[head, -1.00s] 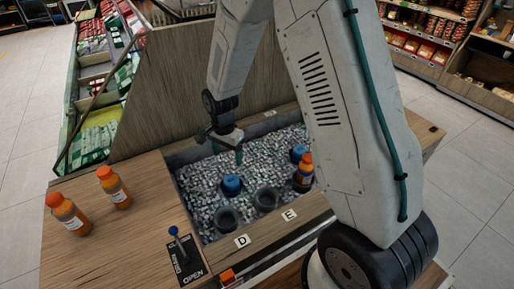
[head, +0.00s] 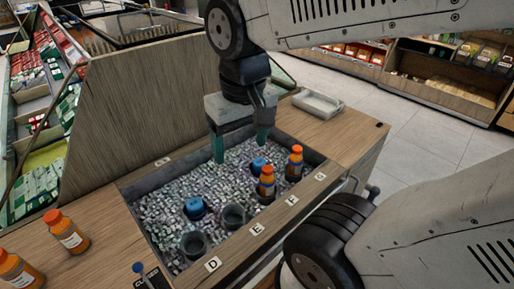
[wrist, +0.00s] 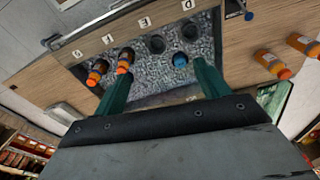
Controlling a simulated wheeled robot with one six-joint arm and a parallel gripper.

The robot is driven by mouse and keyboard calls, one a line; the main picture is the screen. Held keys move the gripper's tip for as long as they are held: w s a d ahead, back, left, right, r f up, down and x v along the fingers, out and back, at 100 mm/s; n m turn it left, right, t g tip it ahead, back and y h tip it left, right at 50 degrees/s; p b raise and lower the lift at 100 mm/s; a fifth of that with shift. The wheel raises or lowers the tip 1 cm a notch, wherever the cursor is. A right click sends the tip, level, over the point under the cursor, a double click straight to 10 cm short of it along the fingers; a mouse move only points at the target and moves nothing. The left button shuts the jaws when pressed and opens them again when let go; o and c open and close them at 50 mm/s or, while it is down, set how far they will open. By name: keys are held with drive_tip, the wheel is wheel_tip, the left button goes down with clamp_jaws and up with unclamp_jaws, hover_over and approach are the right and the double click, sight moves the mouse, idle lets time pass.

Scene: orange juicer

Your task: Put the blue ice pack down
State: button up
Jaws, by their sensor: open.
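Two blue round-topped objects sit in the ice bin (head: 146,186). One (head: 194,207) stands at the left and the other (head: 259,164) behind an orange-capped bottle. I cannot tell which is the ice pack. One blue top also shows in the wrist view (wrist: 180,60), beside a green finger. My gripper (head: 241,150) is above the back part of the bin. Its green fingers are spread wide, with nothing seen held between them. Its open fingers also show in the wrist view (wrist: 160,90).
Two dark empty cups (head: 234,215) and two orange bottles (head: 266,184) sit in the bin beside the lettered front edge. More bottles (head: 68,234) and a blue-knobbed lever (head: 145,274) are at the left. A pale tray (head: 318,104) rests on the right counter, otherwise mostly clear.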

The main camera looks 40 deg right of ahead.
drive_tip(key=shift+n, duration=0.8)
drive_tip(key=s, duration=0.4)
drive_tip(key=shift+s+r, duration=0.15)
drive_tip(key=shift+r, duration=0.15)
